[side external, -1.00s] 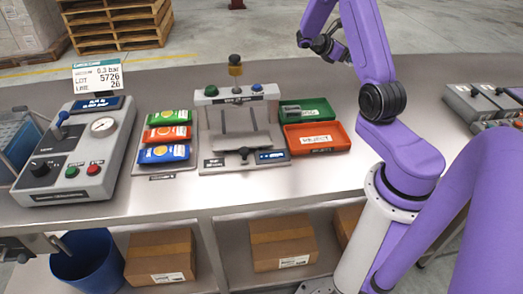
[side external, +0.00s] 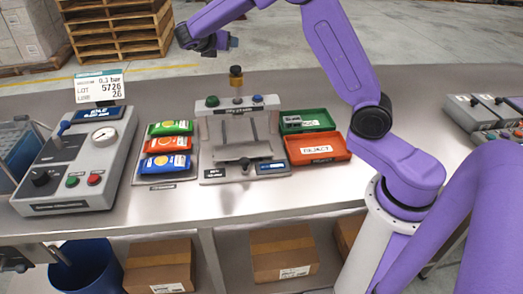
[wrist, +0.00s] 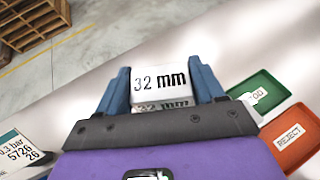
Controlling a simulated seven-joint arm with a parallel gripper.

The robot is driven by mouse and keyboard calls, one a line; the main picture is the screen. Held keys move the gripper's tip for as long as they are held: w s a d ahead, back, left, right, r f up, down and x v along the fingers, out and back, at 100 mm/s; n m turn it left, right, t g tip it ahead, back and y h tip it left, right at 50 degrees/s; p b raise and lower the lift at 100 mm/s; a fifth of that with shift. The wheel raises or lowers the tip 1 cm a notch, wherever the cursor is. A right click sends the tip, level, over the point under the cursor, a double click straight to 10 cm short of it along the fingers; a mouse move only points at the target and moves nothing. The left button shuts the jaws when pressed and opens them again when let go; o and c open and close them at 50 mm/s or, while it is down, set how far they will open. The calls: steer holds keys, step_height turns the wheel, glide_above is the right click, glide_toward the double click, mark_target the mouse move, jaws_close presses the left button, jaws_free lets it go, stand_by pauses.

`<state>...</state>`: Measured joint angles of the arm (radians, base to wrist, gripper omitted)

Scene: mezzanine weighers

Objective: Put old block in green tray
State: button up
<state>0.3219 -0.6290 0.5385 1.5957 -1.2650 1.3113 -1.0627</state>
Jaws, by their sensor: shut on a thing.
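My gripper (wrist: 162,90) is shut on a pale block (wrist: 160,76) marked "32 mm", held between its blue fingers. In the side external view my gripper (side external: 233,42) is high above the back of the bench, left of the trays; the held block is not clear there. The green tray (side external: 329,122) stands on the bench, behind the orange reject tray, and also shows in the wrist view (wrist: 270,84). A small grey piece (side external: 292,121) lies at its left end. I cannot tell which block is the old one.
The orange reject tray (side external: 342,152) adjoins the green tray. A weigher-like machine (side external: 240,160) with a tall knob (side external: 236,78) stands to their left. Several coloured packs (side external: 167,145) and a gauge console (side external: 85,150) are further left.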

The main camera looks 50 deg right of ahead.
steer(key=s+a+f+n+t+y, duration=0.2)
steer(key=s+a+f+n+t, duration=0.15)
steer(key=a, duration=0.35)
steer(key=s+a+f+n+t+y, duration=0.1)
steer(key=s+a+f+n+t, duration=0.2)
steer(key=a, duration=0.5)
steer(key=s+d+f+n+y, duration=0.1)
steer(key=s+d+f+y, duration=0.2)
steer(key=s+d+f, duration=0.5)
step_height(320, 180, up, 9)
steer(key=a+n+t+y, duration=0.1)
steer(key=a+n+y, duration=0.1)
steer(key=shift+s+f+n+y, duration=0.15)
steer(key=shift+n+y, duration=0.15)
steer(key=shift+n, duration=0.05)
steer(key=shift+t, duration=0.35)
steer(key=shift+d, duration=0.1)
